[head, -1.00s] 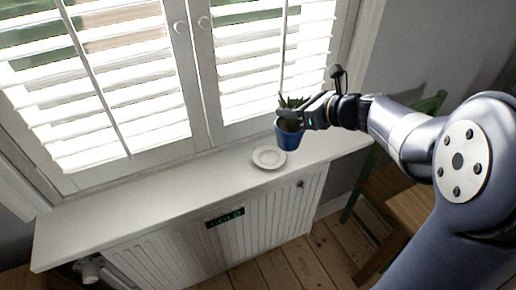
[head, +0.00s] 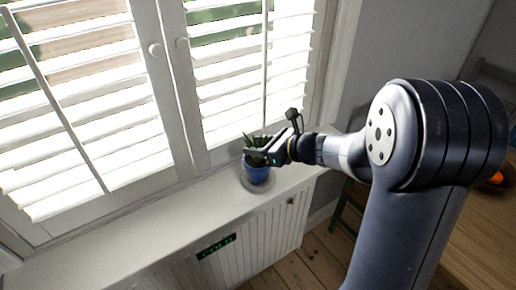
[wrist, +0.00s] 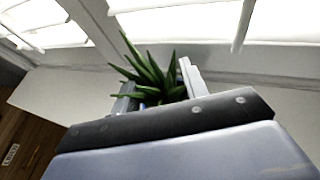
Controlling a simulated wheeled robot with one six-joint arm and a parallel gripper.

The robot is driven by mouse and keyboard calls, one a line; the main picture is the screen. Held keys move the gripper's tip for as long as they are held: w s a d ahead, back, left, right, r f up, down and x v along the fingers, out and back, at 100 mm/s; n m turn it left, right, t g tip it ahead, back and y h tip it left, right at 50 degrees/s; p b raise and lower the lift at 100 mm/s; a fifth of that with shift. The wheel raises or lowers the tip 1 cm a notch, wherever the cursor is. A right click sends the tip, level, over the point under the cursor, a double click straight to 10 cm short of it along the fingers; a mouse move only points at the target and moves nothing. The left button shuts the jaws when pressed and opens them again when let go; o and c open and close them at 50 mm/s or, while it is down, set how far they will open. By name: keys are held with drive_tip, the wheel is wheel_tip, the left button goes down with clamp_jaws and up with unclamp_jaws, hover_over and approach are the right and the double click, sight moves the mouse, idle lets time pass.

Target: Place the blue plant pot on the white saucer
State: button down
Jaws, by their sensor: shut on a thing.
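The blue plant pot (head: 257,174), with a spiky green plant in it, is upright over the white saucer (head: 246,184) on the sill. The saucer's rim shows around the pot's base in the head view; I cannot tell whether the pot touches it. My gripper (head: 262,156) is shut on the pot near its top, from the right. In the wrist view the green plant (wrist: 152,72) rises between the fingers of my gripper (wrist: 155,92). The pot and saucer are mostly hidden there by the gripper.
The white sill (head: 150,232) is clear to the left of the saucer. White shutters (head: 110,110) stand close behind it. A panelled radiator cover with a "COLD" sign (head: 216,246) is below. A wooden table (head: 485,235) with orange fruit is at the right.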

drive_tip(key=shift+f, duration=0.35)
drive_tip(key=c, duration=0.8)
unclamp_jaws()
drive_tip(key=shift+d, duration=0.1)
drive_tip(key=v, duration=1.2)
drive_tip(key=shift+a+f, duration=0.15)
drive_tip(key=shift+a, duration=0.1)
